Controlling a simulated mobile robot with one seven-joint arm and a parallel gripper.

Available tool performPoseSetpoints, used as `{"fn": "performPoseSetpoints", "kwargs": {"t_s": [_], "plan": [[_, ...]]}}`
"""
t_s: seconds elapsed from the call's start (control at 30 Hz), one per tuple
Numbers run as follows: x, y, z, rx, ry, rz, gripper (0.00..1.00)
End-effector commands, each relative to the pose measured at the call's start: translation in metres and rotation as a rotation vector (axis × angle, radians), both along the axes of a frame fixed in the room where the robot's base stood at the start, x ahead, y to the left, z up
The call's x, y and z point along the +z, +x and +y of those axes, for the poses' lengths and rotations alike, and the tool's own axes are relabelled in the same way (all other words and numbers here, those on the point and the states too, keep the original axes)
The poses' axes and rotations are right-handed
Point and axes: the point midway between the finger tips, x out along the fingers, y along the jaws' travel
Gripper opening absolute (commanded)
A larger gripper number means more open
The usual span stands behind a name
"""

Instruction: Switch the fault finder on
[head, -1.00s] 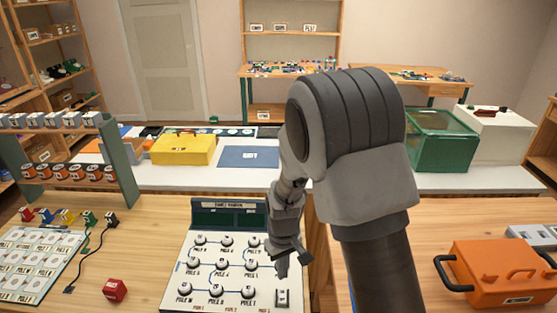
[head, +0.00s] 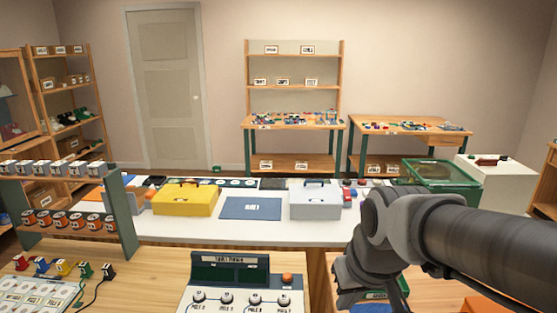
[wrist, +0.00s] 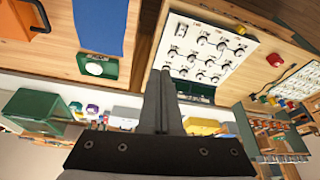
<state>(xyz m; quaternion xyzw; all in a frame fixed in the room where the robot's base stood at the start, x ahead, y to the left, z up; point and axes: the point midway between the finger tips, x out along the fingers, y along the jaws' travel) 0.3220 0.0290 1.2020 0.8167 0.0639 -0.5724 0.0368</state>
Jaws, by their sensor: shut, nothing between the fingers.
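The fault finder (head: 240,287) is a pale panel with a dark green display and knobs in rows, at the bottom of the head view, its near part cut off. An orange dome (head: 287,279) sits at its upper right corner; I cannot tell whether it is lit. In the wrist view the panel (wrist: 215,48) appears upside down, with a small switch (wrist: 180,29) at its corner. My gripper (head: 346,296) is right of the panel in the head view. Its fingers (wrist: 160,75) are shut and empty, apart from the switch, and overlap the panel's display side in the wrist view.
A green box (head: 385,293) with a blue cloth (wrist: 98,25) stands beside the panel. A yellow case (head: 185,198) and a grey case (head: 315,199) sit on the white table behind. A plug board (head: 40,292) with a cable lies left.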

Motion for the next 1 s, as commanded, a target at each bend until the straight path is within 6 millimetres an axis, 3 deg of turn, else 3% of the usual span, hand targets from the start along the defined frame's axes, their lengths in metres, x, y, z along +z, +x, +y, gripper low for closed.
{"fn": "performPoseSetpoints", "kwargs": {"t_s": [0.2,0.4,0.8,1.0], "plan": [[0.025,-0.045,-0.019,-0.087,0.002,-0.09,0.0],[0.032,-0.07,-0.028,-0.135,-0.002,-0.134,0.0],[0.033,-0.076,-0.03,-0.149,-0.002,-0.143,0.0],[0.029,-0.068,-0.027,-0.148,-0.004,-0.123,0.0]]}}
